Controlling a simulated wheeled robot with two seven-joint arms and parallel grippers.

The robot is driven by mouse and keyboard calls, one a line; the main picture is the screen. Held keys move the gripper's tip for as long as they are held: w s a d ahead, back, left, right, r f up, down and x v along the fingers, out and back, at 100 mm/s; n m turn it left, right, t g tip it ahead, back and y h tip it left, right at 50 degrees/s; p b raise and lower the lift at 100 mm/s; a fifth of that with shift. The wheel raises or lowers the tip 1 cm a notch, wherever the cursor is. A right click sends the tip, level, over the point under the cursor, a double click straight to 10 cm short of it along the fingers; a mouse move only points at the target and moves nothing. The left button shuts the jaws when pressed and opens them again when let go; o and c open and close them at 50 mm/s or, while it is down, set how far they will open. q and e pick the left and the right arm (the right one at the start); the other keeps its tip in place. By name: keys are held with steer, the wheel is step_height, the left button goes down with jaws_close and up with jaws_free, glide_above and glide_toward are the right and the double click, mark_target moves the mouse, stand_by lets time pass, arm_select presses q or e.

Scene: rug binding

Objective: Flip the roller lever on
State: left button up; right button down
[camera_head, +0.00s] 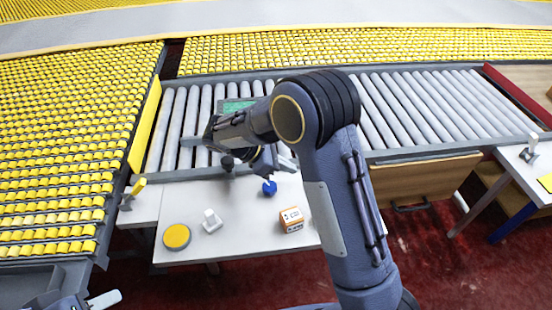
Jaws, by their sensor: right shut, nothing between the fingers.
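A small lever with a yellow handle (139,186) on a grey mount stands at the left end of the white table, beside the roller conveyor. Another small white-topped fitting (531,145) stands on the table at the far right. I cannot tell for sure which is the roller lever, or which position either is in. My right arm reaches up from the bottom and bends left. My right gripper (277,168) is shut and empty, above the table's back edge near the rollers, apart from both fittings. My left gripper (103,299) is partly visible at the bottom left edge; its opening is unclear.
The roller conveyor (418,110) runs behind the table (243,240). A blue piece (269,187), an orange-and-white box (292,219), a white piece (212,221) and a yellow disc (177,237) are on the table. A yellow board (145,125) edges the rollers.

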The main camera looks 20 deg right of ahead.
steer(key=x, duration=0.3)
steer(key=shift+d+r, duration=0.2)
steer(key=shift+d, duration=0.1)
steer(key=shift+s+d+r+p, duration=0.25)
steer(key=shift+d+r+p, duration=0.2)
steer(key=shift+d+r, duration=0.35)
steer(key=shift+s+d+r, duration=0.1)
steer(key=shift+d+r, duration=0.05)
steer(key=shift+d, duration=0.35)
steer(key=shift+r, duration=0.1)
steer(key=shift+d+r+y+p, duration=0.25)
steer(key=shift+y+p, duration=0.15)
steer(key=shift+p, duration=0.1)
steer(key=shift+d+r, duration=0.1)
steer(key=shift+s+d+r+t+y+p, duration=0.25)
steer(key=shift+d+r+t+y+p, duration=0.15)
steer(key=shift+d+r+y+p, duration=0.7)
steer(key=s+d+t+y+p, duration=0.2)
steer(key=d+y+p, duration=0.2)
steer(key=d+y, duration=0.4)
steer(key=shift+s+d, duration=0.25)
steer(key=shift+d, duration=0.55)
